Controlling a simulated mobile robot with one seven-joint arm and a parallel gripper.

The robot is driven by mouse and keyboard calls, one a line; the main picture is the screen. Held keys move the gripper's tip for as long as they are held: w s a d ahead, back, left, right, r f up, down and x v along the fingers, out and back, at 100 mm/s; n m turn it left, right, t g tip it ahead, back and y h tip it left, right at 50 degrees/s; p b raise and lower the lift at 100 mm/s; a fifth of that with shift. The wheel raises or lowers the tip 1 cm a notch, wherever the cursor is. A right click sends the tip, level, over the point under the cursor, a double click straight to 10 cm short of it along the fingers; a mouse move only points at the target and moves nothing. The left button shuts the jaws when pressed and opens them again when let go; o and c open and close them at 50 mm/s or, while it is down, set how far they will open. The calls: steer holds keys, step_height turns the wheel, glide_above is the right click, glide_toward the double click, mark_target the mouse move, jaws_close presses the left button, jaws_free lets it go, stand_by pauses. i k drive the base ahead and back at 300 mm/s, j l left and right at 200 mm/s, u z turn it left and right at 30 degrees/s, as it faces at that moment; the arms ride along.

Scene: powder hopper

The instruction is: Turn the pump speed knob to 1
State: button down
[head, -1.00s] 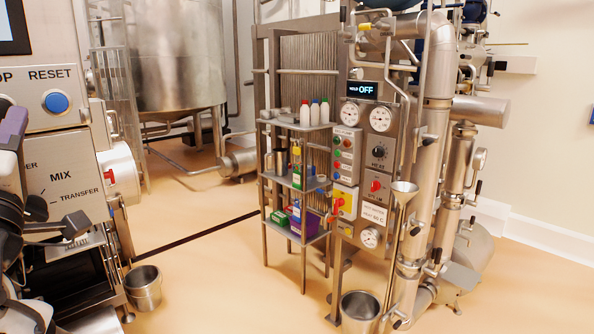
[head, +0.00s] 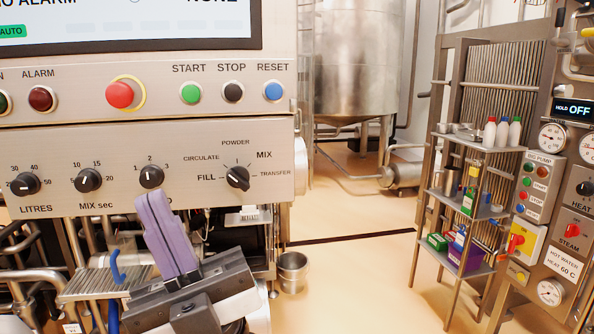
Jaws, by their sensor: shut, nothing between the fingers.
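A black knob (head: 151,176) marked 1, 2 and 3 is on the steel control panel (head: 205,135), between the MIX sec knob and the mode selector. Its name label is hidden behind my gripper, and I cannot tell clearly where its pointer points. My gripper (head: 151,197) has purple fingers that are shut together with nothing between them. The fingers point up at the panel, with their tips just below this knob in the picture. I cannot tell whether they touch the panel.
The LITRES knob (head: 25,184) and MIX sec knob (head: 87,180) are to the left; the mode selector (head: 238,178) is to the right. Above is a row of buttons with a red emergency stop (head: 120,94). A steel bucket (head: 292,271) stands on the floor; open floor lies beyond.

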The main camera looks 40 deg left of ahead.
mark_target(151, 176)
steer(key=u, duration=1.7)
